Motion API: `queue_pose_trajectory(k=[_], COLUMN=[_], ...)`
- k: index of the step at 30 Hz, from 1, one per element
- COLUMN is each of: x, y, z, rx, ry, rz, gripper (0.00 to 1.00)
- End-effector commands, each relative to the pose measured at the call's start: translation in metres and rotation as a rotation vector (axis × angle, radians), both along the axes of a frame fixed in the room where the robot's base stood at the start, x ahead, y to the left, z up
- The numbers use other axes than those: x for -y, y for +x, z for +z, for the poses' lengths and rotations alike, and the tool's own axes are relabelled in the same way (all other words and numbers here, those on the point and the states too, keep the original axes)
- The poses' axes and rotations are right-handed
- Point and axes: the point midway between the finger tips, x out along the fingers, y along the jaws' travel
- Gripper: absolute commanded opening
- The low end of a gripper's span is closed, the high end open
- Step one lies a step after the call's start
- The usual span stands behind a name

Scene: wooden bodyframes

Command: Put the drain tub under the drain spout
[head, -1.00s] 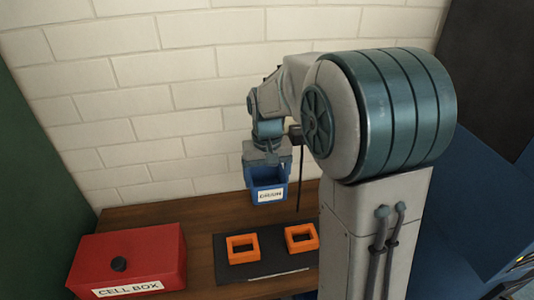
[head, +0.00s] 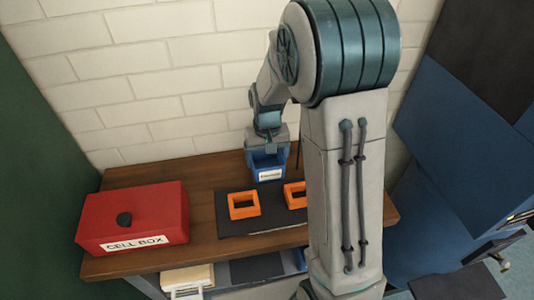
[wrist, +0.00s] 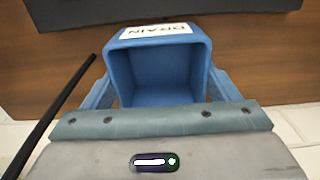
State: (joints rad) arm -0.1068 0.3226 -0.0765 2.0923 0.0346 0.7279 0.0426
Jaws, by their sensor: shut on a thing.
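The drain tub (head: 267,166) is a small blue open-topped box with a white label. In the wrist view the label reads DRAIN, and I look into the empty tub (wrist: 160,75). My gripper (head: 267,150) is shut on the tub, with its blue fingers along the tub's two sides. In the head view the tub hangs over the back of the wooden bench, behind the black mat; whether it touches the bench I cannot tell. I cannot make out a drain spout in either view.
A red cell box (head: 132,215) stands on the bench's left. Two orange frames (head: 243,205) lie on the black mat (head: 255,222). A thin black rod (wrist: 60,110) stands close beside the tub. A brick wall (head: 180,100) is behind; my arm hides the bench's right side.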

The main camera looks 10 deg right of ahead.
Motion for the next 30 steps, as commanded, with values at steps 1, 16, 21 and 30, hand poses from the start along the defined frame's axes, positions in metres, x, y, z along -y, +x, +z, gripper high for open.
queue_pose_trajectory(k=[1,16,21,30], x=[0.000,0.000,0.000,0.000], y=[0.001,0.000,0.002,0.001], z=[0.002,-0.001,0.016,0.080], rx=[0.004,0.000,0.006,0.005], ry=[0.000,0.000,0.001,0.002], rz=[0.000,0.000,0.001,0.000], gripper=[0.19,1.00,1.00,1.00])
